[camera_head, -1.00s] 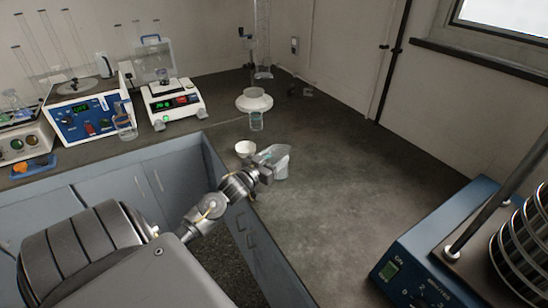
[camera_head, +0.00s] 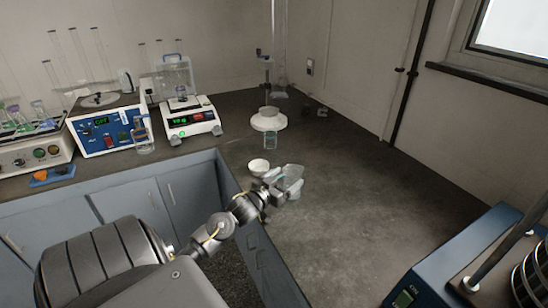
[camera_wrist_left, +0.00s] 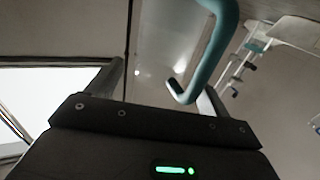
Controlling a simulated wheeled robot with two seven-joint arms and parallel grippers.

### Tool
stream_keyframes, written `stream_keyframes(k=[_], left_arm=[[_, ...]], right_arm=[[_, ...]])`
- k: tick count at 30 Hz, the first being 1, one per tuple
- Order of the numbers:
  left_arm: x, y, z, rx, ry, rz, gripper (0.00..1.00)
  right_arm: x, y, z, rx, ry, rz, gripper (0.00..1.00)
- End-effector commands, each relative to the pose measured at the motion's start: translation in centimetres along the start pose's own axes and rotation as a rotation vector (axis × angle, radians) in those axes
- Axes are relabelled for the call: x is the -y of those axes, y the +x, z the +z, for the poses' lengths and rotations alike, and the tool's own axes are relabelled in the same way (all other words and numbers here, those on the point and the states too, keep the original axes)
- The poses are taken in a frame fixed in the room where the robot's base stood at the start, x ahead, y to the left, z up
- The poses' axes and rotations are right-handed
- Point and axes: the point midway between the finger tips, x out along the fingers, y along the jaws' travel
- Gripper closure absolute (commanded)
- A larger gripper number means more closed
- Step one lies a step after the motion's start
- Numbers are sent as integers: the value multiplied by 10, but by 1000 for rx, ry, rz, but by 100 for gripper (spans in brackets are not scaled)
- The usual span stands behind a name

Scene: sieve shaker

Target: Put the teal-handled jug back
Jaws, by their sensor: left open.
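The clear jug (camera_head: 294,177) stands on the dark bench near its inner front edge, partly hidden by my left gripper. My left gripper (camera_head: 275,187) is at the jug's near left side. In the left wrist view, the jug's teal handle (camera_wrist_left: 213,45) hangs between the spread fingers, close to the right one. My left gripper (camera_wrist_left: 160,88) is open there and not clamped on the handle. My right gripper is not in view.
A white bowl (camera_head: 258,167) sits just left of the jug. Behind stands a white round stand (camera_head: 268,123). A balance (camera_head: 190,122) and a blue-fronted device (camera_head: 103,138) are on the left bench. A blue shaker (camera_head: 450,265) is at right. The middle bench is clear.

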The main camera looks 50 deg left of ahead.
Motion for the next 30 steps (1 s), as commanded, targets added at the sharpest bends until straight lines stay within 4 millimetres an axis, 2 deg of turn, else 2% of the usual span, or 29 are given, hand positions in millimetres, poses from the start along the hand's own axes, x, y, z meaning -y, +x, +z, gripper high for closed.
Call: stream_keyframes(k=[9, 15, 21, 30], left_arm=[[0, -67, 2, 3, 0, 0, 20], [0, -97, 2, 1, -1, 0, 20], [0, -108, 0, 0, -1, -1, 20], [0, -109, 0, 0, -1, 0, 20]], right_arm=[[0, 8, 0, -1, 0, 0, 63], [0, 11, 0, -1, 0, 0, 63], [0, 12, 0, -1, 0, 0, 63], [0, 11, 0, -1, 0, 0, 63]])
